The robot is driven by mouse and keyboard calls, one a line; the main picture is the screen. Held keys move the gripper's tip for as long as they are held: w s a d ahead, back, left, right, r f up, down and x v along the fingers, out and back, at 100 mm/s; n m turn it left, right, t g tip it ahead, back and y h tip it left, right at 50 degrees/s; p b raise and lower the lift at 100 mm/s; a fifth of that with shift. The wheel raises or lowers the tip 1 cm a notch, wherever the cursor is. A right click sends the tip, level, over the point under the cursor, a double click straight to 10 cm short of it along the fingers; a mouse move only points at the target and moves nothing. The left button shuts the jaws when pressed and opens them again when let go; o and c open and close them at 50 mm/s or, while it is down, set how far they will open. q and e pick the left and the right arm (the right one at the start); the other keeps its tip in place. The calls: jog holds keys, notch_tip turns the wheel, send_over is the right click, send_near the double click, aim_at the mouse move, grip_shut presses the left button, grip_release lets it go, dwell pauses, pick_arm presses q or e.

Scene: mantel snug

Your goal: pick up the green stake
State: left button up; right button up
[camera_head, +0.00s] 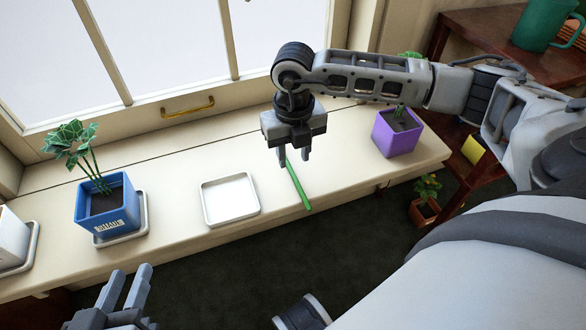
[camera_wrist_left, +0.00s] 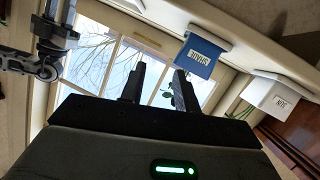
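The green stake (camera_head: 299,187) lies on the cream windowsill, slanting toward its front edge. My right gripper (camera_head: 294,160) points down over the stake's far end, its two fingers apart with the stake showing between and below them. Whether the fingers touch the stake or hover above it cannot be told. My left gripper (camera_head: 126,286) is open and empty at the lower left, in front of the sill. Its spread fingers also show in the left wrist view (camera_wrist_left: 158,88).
An empty white saucer (camera_head: 230,199) sits left of the stake. A blue pot (camera_head: 108,205) with a plant stands further left, also in the left wrist view (camera_wrist_left: 197,58). A purple pot (camera_head: 397,137) stands at the right. A white pot (camera_head: 10,240) is at the left edge.

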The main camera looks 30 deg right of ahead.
aim_at(293, 173)
notch_tip(293, 173, down, 4)
jog(key=shift+a+f+b, duration=0.1)
jog(key=shift+b, duration=0.55)
grip_shut()
pick_arm(q)
jog(key=shift+w+d+r+n+t+h, duration=0.2)
jog(key=shift+d+r+n+t+h, duration=0.1)
jog(key=shift+r, duration=0.15)
jog(key=shift+f, duration=0.1)
